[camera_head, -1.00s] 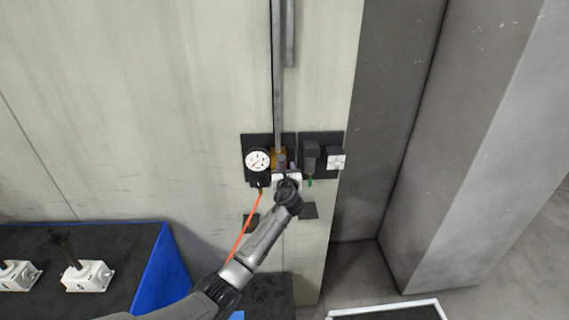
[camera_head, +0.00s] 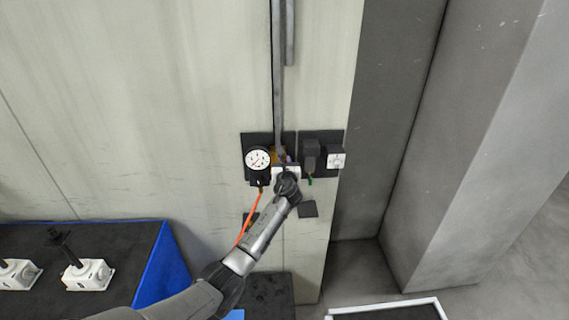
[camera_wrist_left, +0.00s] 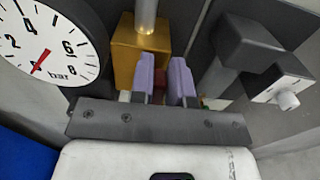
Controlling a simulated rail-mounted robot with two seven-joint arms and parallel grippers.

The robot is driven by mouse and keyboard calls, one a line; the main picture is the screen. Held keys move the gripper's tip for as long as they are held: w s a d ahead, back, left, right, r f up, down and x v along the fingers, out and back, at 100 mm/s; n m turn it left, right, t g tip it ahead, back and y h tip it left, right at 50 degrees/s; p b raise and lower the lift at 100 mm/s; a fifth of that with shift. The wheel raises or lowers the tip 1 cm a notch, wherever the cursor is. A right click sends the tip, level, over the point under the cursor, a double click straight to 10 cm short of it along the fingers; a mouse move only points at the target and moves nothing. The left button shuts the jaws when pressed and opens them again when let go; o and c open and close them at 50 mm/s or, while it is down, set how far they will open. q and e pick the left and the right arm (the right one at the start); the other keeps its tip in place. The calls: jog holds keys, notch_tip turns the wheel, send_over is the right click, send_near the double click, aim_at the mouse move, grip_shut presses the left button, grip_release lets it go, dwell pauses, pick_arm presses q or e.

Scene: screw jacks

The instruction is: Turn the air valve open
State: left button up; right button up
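The air valve shows in the left wrist view as a brass block (camera_wrist_left: 128,50) with a grey pipe running up from it. A small dark red part (camera_wrist_left: 160,82), perhaps its handle, shows between the fingers. My left gripper (camera_wrist_left: 164,82) has two purple fingertips set a little apart, one on each side of the red part; whether they press on it cannot be told. In the head view my left gripper (camera_head: 287,172) is at the wall unit, its wrist hiding most of the valve. A round white pressure gauge (camera_head: 258,160) is left of the valve. My right gripper is not in view.
A dark regulator block (camera_head: 311,155) and a white-faced box (camera_head: 336,159) are close on the right. An orange hose (camera_head: 251,217) hangs below the gauge. A blue-edged bench (camera_head: 166,262) with white screw jacks (camera_head: 88,275) stands at lower left.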

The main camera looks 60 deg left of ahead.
pick_arm(q)
grip_shut()
jog(key=shift+s+a+f+n+b, duration=0.2)
jog(key=shift+s+f+n+b, duration=0.2)
jog(key=shift+n+b, duration=1.95)
jog(key=shift+s+a+f+n+b, duration=0.3)
jog(key=shift+n+b, duration=0.8)
jog(key=shift+n, duration=2.55)
jog(key=shift+s+a+f+n+b, duration=0.1)
jog(key=shift+s+f+n+b, duration=0.4)
jog(key=shift+n+b, duration=1.85)
jog(key=shift+w+n+p, duration=0.1)
jog(key=shift+n+p, duration=0.5)
jog(key=shift+n, duration=0.15)
